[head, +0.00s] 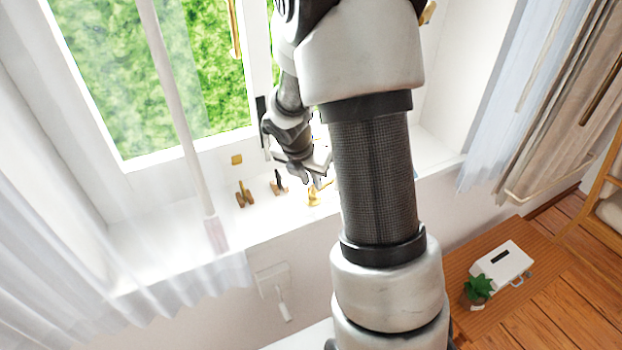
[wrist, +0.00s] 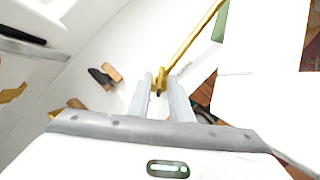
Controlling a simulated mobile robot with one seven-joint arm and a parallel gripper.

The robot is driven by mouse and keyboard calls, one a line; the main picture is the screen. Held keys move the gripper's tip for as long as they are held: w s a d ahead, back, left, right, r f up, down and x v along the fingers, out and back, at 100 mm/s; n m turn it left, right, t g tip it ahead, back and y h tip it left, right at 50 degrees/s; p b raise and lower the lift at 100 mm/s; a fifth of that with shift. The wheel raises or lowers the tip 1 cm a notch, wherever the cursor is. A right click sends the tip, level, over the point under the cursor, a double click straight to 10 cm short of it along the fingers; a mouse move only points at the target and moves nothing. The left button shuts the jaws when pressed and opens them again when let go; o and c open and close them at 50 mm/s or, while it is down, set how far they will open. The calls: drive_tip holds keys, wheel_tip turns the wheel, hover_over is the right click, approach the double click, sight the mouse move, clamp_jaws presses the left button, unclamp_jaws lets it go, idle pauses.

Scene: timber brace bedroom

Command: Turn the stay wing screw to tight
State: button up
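The gold stay's wing screw (wrist: 158,82) shows in the wrist view between the tips of my gripper's two pale fingers (wrist: 160,86). A finger stands on each side of it; I cannot tell whether they press on it. The thin gold stay bar (wrist: 195,38) runs from there up and to the right. In the head view my gripper (head: 318,178) is low over the white window sill, beside gold hardware (head: 313,196). My arm hides part of the sill, and the screw's tightness cannot be read.
Small brown-and-gold (head: 244,194) and black-and-brown (head: 279,184) pieces stand on the sill to the left. The window frame (head: 125,165) and a sheer curtain (head: 60,270) are at left. A wooden bench (head: 455,285) with a white case (head: 503,264) and plant (head: 478,288) is lower right.

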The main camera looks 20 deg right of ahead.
clamp_jaws()
drive_tip(key=m+g, duration=0.1)
drive_tip(key=m, duration=0.1)
drive_tip(key=shift+w+a+m, duration=0.1)
drive_tip(key=shift+m, duration=0.3)
drive_tip(key=shift+w+m+g+h, duration=0.1)
drive_tip(key=shift+m+g+h, duration=0.4)
drive_tip(key=shift+m, duration=1.1)
drive_tip(key=shift+o, duration=1.3)
unclamp_jaws()
drive_tip(key=shift+r, duration=0.15)
